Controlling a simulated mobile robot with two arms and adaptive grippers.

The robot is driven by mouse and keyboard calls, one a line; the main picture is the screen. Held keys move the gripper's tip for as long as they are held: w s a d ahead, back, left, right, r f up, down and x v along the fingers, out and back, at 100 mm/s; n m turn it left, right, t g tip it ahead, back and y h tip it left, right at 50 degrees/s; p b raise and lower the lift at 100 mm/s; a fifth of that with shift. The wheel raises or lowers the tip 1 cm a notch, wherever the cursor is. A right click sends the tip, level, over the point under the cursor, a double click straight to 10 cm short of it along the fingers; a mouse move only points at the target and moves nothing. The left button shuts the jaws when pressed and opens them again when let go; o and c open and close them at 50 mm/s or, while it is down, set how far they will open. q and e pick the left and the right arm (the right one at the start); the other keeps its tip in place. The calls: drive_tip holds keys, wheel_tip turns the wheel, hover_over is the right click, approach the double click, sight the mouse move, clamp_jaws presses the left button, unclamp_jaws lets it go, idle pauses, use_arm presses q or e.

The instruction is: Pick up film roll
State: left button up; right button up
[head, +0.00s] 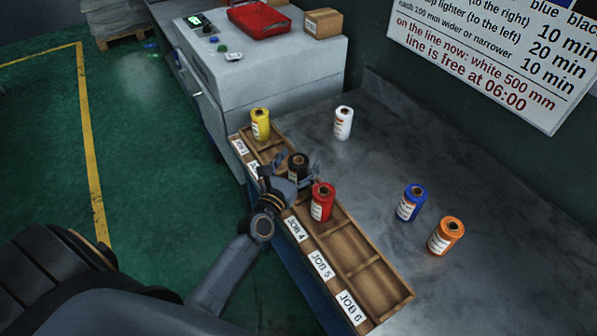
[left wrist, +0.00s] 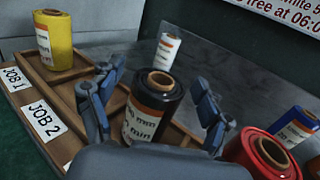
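A black film roll (head: 298,163) with a white-and-orange label stands upright in the wooden rack (head: 395,288). It also shows in the left wrist view (left wrist: 156,98). My left gripper (head: 297,181) is open, with one finger on each side of this roll. In the left wrist view gaps show between the roll and both fingers. A yellow roll (head: 261,124) stands in the JOB 1 end of the rack. A red roll (head: 322,201) stands in the rack close to my gripper's right side. My right gripper is not in view.
White (head: 343,123), blue (head: 411,203) and orange (head: 446,236) rolls stand on the grey table (head: 380,150) beside the rack. The compartments at JOB 5 and JOB 6 are empty. A white cabinet (head: 270,75) with a red tray (head: 258,20) and cardboard box (head: 323,23) stands behind.

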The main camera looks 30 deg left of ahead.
use_arm(q)
drive_tip(key=c, duration=1.3)
drive_tip(key=shift+r, duration=0.1)
drive_tip(key=shift+c, duration=0.2)
